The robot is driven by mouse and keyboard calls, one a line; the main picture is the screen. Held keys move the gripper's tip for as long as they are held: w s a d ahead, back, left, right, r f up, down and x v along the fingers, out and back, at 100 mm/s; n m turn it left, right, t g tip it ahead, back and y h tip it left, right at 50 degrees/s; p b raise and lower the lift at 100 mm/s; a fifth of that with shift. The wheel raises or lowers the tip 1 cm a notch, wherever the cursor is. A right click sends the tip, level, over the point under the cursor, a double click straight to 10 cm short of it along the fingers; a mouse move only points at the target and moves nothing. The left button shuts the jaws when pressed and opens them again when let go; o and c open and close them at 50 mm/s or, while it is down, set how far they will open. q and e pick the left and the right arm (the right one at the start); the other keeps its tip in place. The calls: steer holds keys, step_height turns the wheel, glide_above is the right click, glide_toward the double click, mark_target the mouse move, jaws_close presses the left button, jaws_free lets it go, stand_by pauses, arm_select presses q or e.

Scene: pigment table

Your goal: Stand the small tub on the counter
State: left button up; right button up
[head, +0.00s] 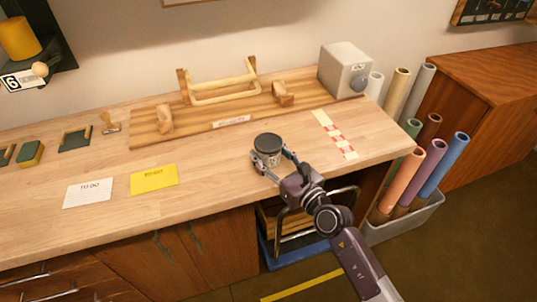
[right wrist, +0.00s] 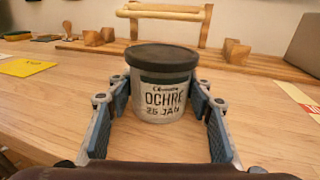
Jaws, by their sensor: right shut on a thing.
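The small tub (head: 268,143) is grey with a dark lid and is upright over the front part of the wooden counter (head: 220,210). In the right wrist view the tub (right wrist: 164,95) shows a label reading "OCHRE 25 JAN". My right gripper (head: 268,157) is shut on the tub, with one finger on each side of it. The tub's base looks at or just above the counter top; I cannot tell whether it touches. My left gripper is not in view.
A wooden rack board (head: 150,137) with a pale handle frame (head: 225,90) stands behind the tub. A grey box (head: 343,70) is at the back right, with a red-and-white strip (head: 337,137) before it. Yellow (head: 153,179) and white (head: 88,193) notes lie left. Rolled tubes (head: 431,165) stand beyond the right edge.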

steer(key=o, duration=1.4)
steer(key=shift+c, duration=0.2)
steer(key=b+v, duration=0.1)
steer(key=v, duration=1.1)
